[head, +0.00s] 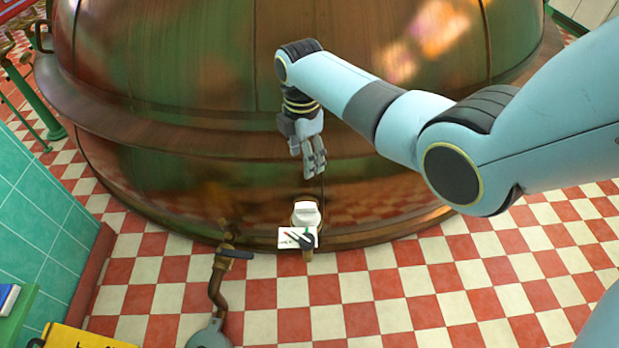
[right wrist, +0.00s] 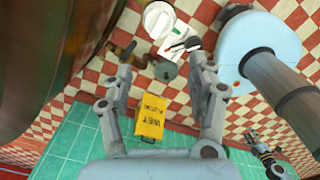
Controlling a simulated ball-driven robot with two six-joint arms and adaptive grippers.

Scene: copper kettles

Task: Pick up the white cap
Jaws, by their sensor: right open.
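The white cap (head: 306,213) is a round knob-like piece low at the front of the copper kettle (head: 170,180), just above a small white plate with a red mark and a dark lever (head: 297,238). The cap also shows at the top of the right wrist view (right wrist: 158,18). My right gripper (head: 316,168) points down in front of the kettle and appears above the cap in the head view, apart from it. Its fingers are spread and empty in the right wrist view (right wrist: 160,68).
A bent brass pipe with a dark-handled valve (head: 218,280) stands left of the cap. A yellow sign (right wrist: 150,115) lies between the fingers in the picture, well beyond them. The red and white checkered floor (head: 400,285) is mostly clear. A teal tiled wall (head: 35,215) is at left.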

